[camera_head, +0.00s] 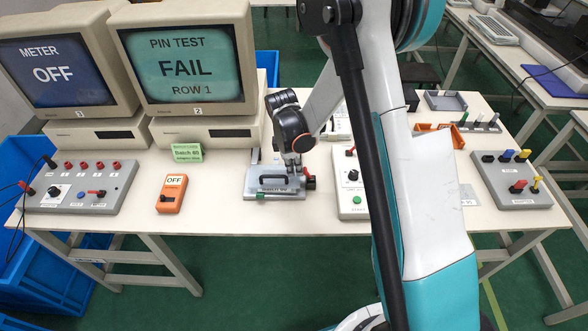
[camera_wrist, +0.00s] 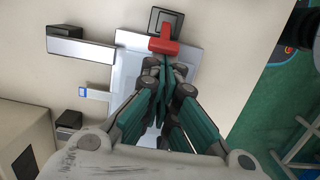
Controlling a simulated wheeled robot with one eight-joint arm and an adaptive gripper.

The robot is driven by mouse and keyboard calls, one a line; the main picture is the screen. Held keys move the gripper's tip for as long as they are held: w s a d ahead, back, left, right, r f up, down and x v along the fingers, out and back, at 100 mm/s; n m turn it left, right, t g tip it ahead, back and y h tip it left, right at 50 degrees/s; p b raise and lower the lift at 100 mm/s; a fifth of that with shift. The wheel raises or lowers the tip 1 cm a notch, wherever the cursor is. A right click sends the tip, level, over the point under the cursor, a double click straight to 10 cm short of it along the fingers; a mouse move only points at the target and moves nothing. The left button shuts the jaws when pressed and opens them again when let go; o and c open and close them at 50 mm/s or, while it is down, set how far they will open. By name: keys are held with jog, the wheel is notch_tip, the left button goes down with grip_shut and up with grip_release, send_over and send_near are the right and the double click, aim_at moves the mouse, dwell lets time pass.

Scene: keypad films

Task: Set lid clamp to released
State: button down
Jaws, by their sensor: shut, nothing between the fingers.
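The test fixture (camera_head: 250,186) is a light grey plate on the table with a black-handled lid. A red clamp lever (camera_head: 308,172) sits at its right end. In the wrist view the red lever (camera_wrist: 163,46) shows as a T shape in front of a dark square block (camera_wrist: 165,20), at the edge of the pale fixture plate (camera_wrist: 128,70). My gripper (camera_head: 293,171) is over the fixture, left of the lever. In the wrist view my gripper (camera_wrist: 163,64) has its fingers together, their tips close to the lever. I cannot tell whether they touch it. My fingers hide part of the fixture.
A monitor (camera_head: 186,66) reading "PIN TEST FAIL ROW 1" stands behind. Another monitor (camera_head: 52,72) reads "METER OFF". An orange meter (camera_head: 171,194) reading OFF lies left of the fixture. A box with a green button (camera_head: 355,200) stands close to its right, partly behind my arm.

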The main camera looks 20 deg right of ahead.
aim_at(306, 170)
jog(key=shift+d+r+y, duration=0.2)
jog(key=shift+y, duration=0.3)
jog(key=shift+s+d+r+t+y, duration=0.25)
jog(key=shift+d+t+y, duration=0.2)
jog(key=shift+y, duration=0.35)
jog(key=y, duration=0.1)
jog(key=d+y+b, duration=0.1)
jog(key=d+r+y, duration=0.1)
jog(key=shift+s+t, duration=0.25)
jog(key=shift+t, duration=0.1)
jog(key=shift+s+d+r+b, duration=0.15)
jog(key=shift+d+b, duration=0.1)
jog(key=shift+d, duration=0.15)
jog(key=shift+s+d+r+b, duration=0.1)
jog(key=shift+d+b, duration=0.1)
jog(key=shift+d, duration=0.15)
jog(key=shift+r, duration=0.15)
jog(key=shift+r+p, duration=0.5)
jog(key=shift+r, duration=0.1)
jog(key=shift+r, duration=0.15)
